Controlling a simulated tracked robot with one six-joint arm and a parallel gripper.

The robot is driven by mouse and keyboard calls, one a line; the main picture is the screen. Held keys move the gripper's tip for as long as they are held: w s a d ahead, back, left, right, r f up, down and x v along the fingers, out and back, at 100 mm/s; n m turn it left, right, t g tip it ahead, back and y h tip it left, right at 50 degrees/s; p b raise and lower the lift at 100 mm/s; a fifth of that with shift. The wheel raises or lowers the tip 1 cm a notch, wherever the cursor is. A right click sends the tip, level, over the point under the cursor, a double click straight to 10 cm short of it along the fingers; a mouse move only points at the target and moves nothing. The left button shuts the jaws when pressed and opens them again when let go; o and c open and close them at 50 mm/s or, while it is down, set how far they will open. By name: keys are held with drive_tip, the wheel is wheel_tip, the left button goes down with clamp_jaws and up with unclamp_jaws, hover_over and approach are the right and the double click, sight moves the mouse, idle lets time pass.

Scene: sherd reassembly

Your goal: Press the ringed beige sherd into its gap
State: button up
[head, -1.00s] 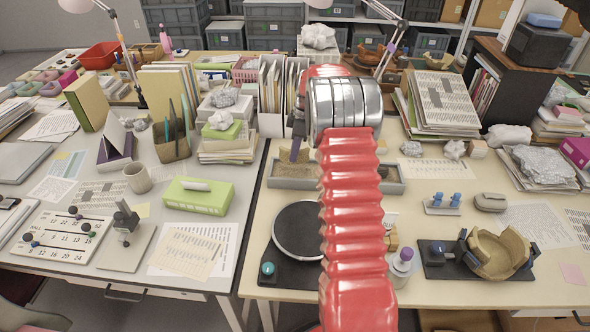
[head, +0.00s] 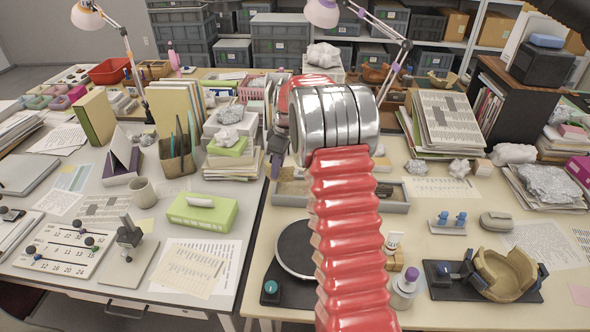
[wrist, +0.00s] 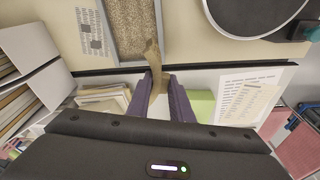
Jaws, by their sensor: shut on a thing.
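My gripper (wrist: 158,84) has two dark purple fingers shut on a narrow beige-brown sherd (wrist: 152,55), seen in the wrist view. The sherd sticks out past the fingertips, beside the sand tray. I see no ring mark on it. In the head view one purple finger (head: 276,150) shows left of my red arm; the sherd cannot be made out there. A beige broken bowl (head: 507,277) sits in a dark holder (head: 452,288) with blue clamps at the right front. Its rim is broken with an opening; the gripper is well left of it and farther back.
The grey sand tray (head: 393,205) lies partly behind my arm; its sand (wrist: 130,25) shows in the wrist view. A green box (head: 203,211) is left.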

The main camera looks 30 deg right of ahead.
drive_tip(key=s+a+r+m, duration=0.2)
drive_tip(key=a+r+m, duration=0.1)
drive_tip(key=a, duration=0.8)
drive_tip(key=s+a+r+m+h, duration=0.1)
drive_tip(key=a+r+m, duration=0.2)
drive_tip(key=a, duration=0.7)
drive_tip(key=shift+s+a+m, duration=0.4)
drive_tip(key=shift+m, duration=0.6)
